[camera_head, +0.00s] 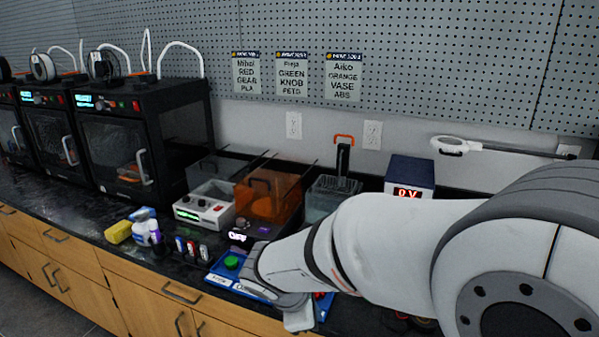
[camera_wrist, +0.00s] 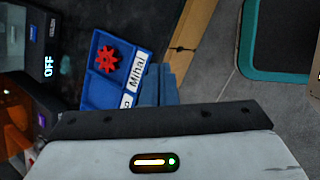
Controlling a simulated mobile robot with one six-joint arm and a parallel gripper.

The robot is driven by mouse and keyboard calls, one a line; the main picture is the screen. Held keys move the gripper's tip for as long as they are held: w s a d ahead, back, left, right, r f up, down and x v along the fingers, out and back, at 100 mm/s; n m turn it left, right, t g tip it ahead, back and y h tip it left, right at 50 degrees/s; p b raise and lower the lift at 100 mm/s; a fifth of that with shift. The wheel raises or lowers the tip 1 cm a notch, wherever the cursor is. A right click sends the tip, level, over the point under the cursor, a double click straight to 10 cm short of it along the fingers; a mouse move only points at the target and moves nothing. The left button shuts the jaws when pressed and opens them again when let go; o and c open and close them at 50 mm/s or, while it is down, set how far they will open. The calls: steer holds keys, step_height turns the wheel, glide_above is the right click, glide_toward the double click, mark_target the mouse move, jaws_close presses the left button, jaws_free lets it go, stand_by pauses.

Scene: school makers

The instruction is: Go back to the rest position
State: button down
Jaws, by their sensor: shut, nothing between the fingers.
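My gripper (camera_wrist: 157,84) is shut and empty; its blue-grey fingers show above the dark edge of the wrist housing. In the head view its end (camera_head: 298,318) hangs over the front of the black counter, at the blue tray. The blue tray (camera_wrist: 96,97) holds a red gear (camera_wrist: 107,60) in a compartment labelled "Mihai". In the head view a green knob (camera_head: 232,263) sits in the left part of the tray (camera_head: 217,279).
Several black printers (camera_head: 125,140) stand at the left. A grey device (camera_head: 204,207), an orange-covered box (camera_head: 268,197) and a power supply (camera_head: 409,174) stand behind the tray. A yellow sponge (camera_head: 118,232) and small bottles lie left of it. A pegboard wall closes the back.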

steer(key=s+d+r+m+g+y+p, duration=0.1)
steer(key=s+d+r+m+y+p, duration=0.3)
steer(key=s+d+r+m, duration=0.7)
steer(key=shift+s+d+r+m+p, duration=0.2)
steer(key=shift+d+r+m+p, duration=0.8)
steer(key=shift+m, duration=2.6)
steer(key=shift+a+f, duration=0.25)
steer(key=shift+a, duration=0.05)
